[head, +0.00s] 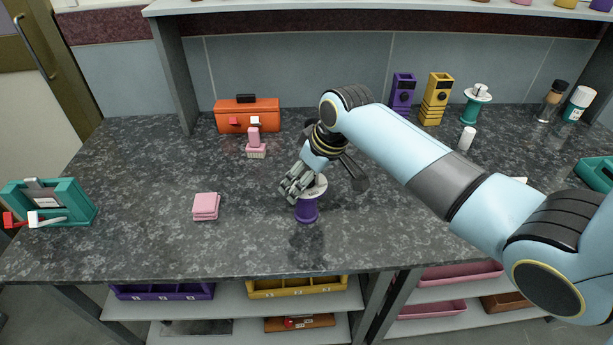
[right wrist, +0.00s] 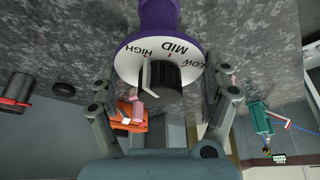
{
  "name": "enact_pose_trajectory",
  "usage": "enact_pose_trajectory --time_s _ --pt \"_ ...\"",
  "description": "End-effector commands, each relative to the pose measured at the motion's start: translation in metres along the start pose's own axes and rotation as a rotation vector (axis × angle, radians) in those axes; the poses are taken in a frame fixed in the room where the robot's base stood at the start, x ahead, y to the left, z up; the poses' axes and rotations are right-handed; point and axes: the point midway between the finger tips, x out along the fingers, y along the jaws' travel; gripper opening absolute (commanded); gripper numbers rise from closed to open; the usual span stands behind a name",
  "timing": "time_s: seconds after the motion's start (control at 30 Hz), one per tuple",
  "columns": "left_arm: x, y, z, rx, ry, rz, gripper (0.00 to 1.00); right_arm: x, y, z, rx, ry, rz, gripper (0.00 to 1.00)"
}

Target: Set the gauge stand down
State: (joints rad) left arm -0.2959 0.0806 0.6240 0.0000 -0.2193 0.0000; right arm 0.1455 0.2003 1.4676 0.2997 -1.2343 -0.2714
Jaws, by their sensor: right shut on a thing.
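The gauge stand (head: 307,210) has a purple body and a white round top. It stands upright near the front middle of the grey stone counter (head: 150,240). In the right wrist view its white dial (right wrist: 130,62) reads LOW, MID and HIGH around a black knob (right wrist: 165,76) with a pale pointer. My right gripper (head: 298,185) is shut on the gauge stand, with a finger on each side of the dial. A dark patch shows below the purple base; I cannot tell whether the base touches the counter. My left gripper is not in view.
A stack of pink squares (head: 206,206) lies to the left. A pink-handled item (head: 255,146) and an orange toolbox (head: 246,114) stand behind. Purple (head: 402,94) and yellow (head: 436,100) holders and a teal stand (head: 475,104) are at the back right. Counter around the stand is clear.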

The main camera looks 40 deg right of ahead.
Motion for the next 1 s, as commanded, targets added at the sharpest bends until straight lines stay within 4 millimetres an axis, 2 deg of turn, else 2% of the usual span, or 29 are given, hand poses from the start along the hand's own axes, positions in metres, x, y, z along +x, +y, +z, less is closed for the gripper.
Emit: enact_pose_trajectory --time_s 0.27,0.3,0.43,0.77,0.87,1.0 --pt "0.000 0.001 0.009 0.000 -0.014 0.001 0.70 0.001 0.000 0.000 0.000 0.002 0.001 0.24" --pt "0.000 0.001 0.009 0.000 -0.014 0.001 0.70 0.002 0.000 0.001 0.000 0.000 0.000 0.83" --pt "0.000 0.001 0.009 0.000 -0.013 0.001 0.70 0.001 0.000 0.001 0.000 0.001 0.001 1.00" --pt "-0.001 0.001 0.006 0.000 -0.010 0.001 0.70 -0.002 0.001 -0.001 0.000 0.001 0.001 1.00" --pt "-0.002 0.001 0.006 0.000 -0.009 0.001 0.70 -0.012 0.001 -0.001 -0.002 0.003 0.003 1.00" --pt "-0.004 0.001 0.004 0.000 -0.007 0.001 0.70 -0.041 0.002 -0.001 -0.003 0.003 0.004 1.00"
